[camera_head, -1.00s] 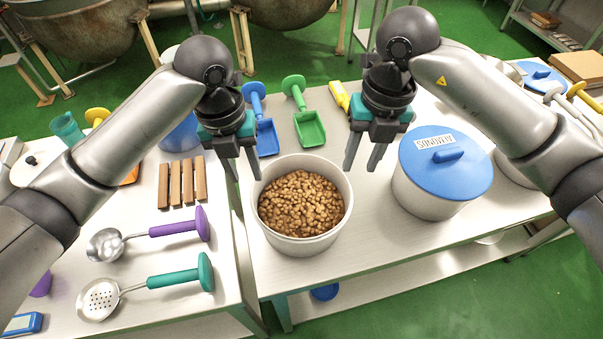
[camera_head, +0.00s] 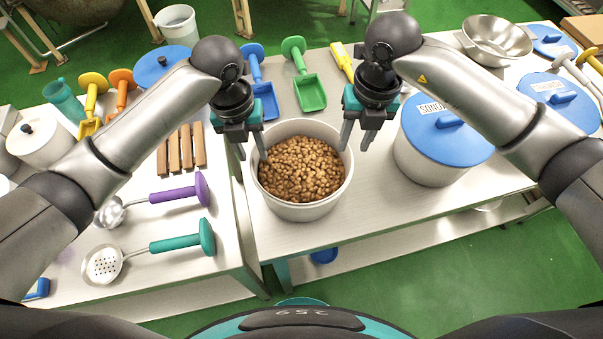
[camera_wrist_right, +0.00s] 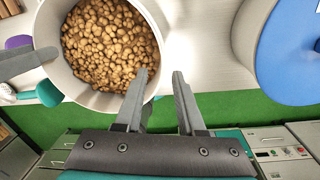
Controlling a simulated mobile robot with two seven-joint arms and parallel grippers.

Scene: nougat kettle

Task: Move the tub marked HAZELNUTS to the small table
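A white open tub (camera_head: 300,212) full of brown nuts (camera_head: 300,168) stands on the front of the right-hand table (camera_head: 395,225). No HAZELNUTS marking is visible on it. My left gripper (camera_head: 252,154) is open at the tub's left rim, one finger by the inner side and one outside. My right gripper (camera_head: 355,143) is open at the right rim. In the right wrist view the tub (camera_wrist_right: 150,25) shows beside the right gripper (camera_wrist_right: 162,75); its fingers are apart, one over the nuts and one beyond the rim. Whether the fingers touch the wall cannot be told.
Another blue-lidded tub (camera_head: 560,100) and a steel bowl (camera_head: 497,40) are farther right. Green (camera_head: 309,92) and blue scoops lie behind. A left table (camera_head: 190,265) holds ladles and bars.

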